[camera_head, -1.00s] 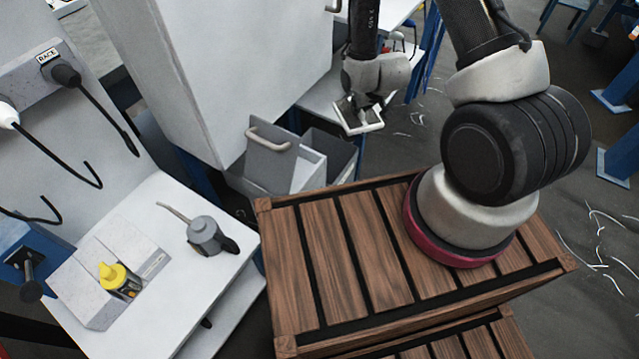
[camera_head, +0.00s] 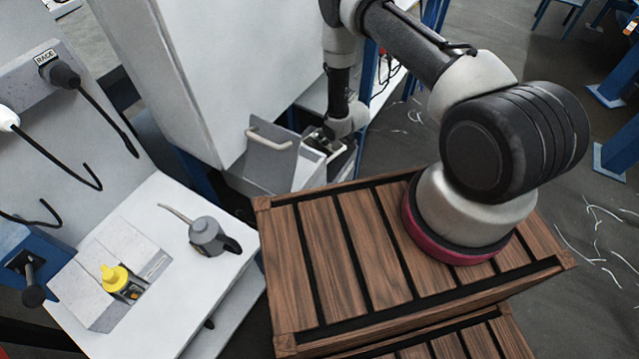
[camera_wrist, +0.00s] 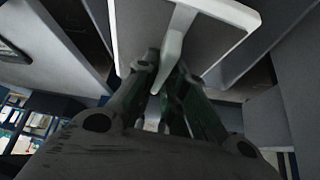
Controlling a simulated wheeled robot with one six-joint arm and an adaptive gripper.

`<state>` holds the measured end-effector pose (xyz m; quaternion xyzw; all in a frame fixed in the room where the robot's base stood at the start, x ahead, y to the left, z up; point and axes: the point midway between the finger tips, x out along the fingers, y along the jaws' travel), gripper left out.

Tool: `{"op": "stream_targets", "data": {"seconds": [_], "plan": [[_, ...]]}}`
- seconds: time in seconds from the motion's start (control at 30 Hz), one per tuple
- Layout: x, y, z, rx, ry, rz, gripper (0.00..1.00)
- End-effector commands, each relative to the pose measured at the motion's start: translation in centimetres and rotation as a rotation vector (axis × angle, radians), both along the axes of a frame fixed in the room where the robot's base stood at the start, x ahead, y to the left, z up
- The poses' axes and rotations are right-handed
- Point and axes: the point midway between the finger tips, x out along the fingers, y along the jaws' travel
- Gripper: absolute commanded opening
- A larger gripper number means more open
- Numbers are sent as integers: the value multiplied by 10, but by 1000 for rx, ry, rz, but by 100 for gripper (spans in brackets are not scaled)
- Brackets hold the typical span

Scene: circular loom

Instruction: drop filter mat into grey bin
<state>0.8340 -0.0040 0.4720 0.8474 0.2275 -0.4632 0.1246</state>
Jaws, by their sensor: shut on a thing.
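My gripper (camera_head: 328,140) reaches down over the open-topped grey bin (camera_head: 342,168) beyond the wooden crate. In the head view the mat is largely hidden by the gripper and is hard to make out against the bin. I cannot tell whether the mat touches the bin.
A grey panel with a pale handle (camera_head: 268,138) stands just left of the gripper. The slatted wooden crate (camera_head: 330,250) is in front. A tall white cabinet (camera_head: 220,70) rises behind.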

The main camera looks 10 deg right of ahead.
Motion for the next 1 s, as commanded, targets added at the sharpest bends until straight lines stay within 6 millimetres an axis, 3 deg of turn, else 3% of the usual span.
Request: {"op": "stream_targets", "data": {"seconds": [0.2,0.5,0.53,0.63,1.0], "plan": [[0,0,-16,0,0,-1,0],[0,0,-18,0,0,-1,0],[0,0,-18,0,0,-1,17],[0,0,-18,0,0,-1,36],[-2,-1,-15,0,1,-2,37]]}}
